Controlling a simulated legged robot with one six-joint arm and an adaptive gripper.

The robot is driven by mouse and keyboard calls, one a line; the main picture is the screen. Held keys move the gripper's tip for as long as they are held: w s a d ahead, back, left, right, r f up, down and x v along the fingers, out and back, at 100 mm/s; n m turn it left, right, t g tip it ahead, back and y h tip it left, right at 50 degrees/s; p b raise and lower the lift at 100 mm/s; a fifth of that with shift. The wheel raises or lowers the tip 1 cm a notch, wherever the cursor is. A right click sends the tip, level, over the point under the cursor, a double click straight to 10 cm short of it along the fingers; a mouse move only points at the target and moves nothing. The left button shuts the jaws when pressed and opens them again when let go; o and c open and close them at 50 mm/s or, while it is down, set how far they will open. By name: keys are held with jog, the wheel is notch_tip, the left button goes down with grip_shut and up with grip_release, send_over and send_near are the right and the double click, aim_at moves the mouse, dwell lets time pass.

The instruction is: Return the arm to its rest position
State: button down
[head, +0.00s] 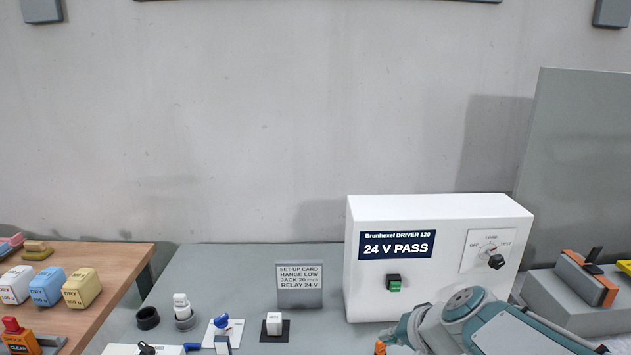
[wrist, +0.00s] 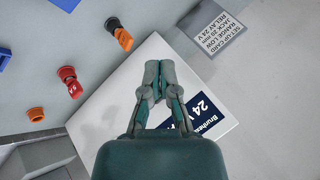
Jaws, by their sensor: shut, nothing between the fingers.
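My arm (head: 480,320) reaches in from the lower right of the head view, bent low in front of the white driver box (head: 359,290). My gripper (wrist: 158,75) is in the middle of the wrist view, its two fingers together with nothing between them. Behind the fingers in that view is the white driver box (wrist: 105,105), seen tilted, with its dark label partly hidden by my gripper. In the head view the label (head: 397,246) reads 24 V PASS. I cannot clearly make out the gripper in the head view.
A set-up card (head: 299,285) stands left of the box. Small parts, including a white block (head: 274,323), lie on the grey table (head: 225,265). A wooden table (head: 110,255) with coloured blocks is at left. A grey panel (head: 580,170) rises at right.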

jog(key=s+d+r+n+g+h, duration=0.1)
jog(key=s+n+h, duration=0.3)
jog(key=s, duration=1.1)
jog(key=shift+s+d+r+n+g, duration=0.2)
jog(key=shift+d+r+n+g, duration=0.15)
jog(key=shift+n, duration=0.45)
